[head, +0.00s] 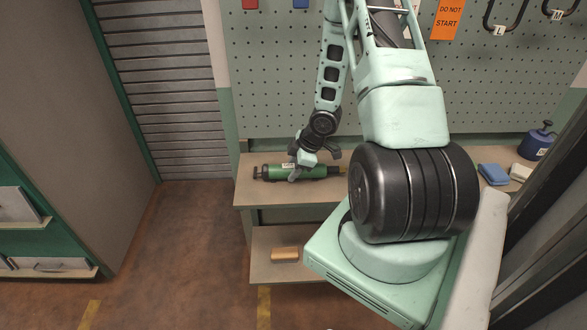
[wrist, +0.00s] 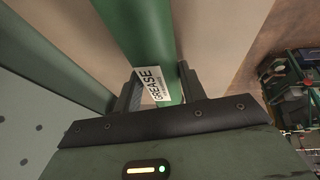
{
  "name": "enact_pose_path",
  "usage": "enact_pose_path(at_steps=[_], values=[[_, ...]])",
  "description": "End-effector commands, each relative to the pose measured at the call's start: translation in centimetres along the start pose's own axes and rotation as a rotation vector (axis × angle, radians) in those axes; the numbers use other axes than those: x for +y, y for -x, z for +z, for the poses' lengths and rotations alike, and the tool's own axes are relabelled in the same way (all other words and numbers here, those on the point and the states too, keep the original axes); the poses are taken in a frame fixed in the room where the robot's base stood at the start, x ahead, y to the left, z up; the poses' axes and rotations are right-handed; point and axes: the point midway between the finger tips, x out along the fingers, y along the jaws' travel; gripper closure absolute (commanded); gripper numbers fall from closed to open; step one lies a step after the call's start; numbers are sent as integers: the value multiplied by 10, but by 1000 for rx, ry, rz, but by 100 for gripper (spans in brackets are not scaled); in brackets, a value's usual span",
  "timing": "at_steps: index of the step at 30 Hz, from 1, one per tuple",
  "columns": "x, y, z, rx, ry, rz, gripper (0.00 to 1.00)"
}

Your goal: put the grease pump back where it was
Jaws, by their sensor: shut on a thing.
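The grease pump (head: 275,172) is a green cylinder with dark ends, lying on its side at the left end of the workbench top in the head view. In the wrist view, the grease pump (wrist: 140,35) runs between the jaws, with a white label reading "GREASE". My gripper (head: 300,172) is shut on the pump's body near its middle; it also shows in the wrist view (wrist: 157,88). I cannot tell whether the pump touches the bench top or is just above it. Part of its right side is hidden by the gripper.
The workbench top (head: 255,192) carries a blue block (head: 493,174), a pale block (head: 520,172) and a dark blue can (head: 537,142) at the right. A tan block (head: 285,254) lies on the lower shelf (head: 265,275). A pegboard (head: 275,80) stands behind, with hooks at upper right.

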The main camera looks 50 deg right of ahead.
Motion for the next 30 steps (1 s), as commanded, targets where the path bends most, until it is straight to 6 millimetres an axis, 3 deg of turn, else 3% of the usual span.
enact_pose_path(at_steps=[1,3,14,17,30], values=[[0,0,0,-1,-1,0,56],[0,0,1,-1,-1,0,37],[0,4,0,0,-1,1,37],[2,17,0,-1,0,3,37],[1,104,-1,-2,1,2,37]])
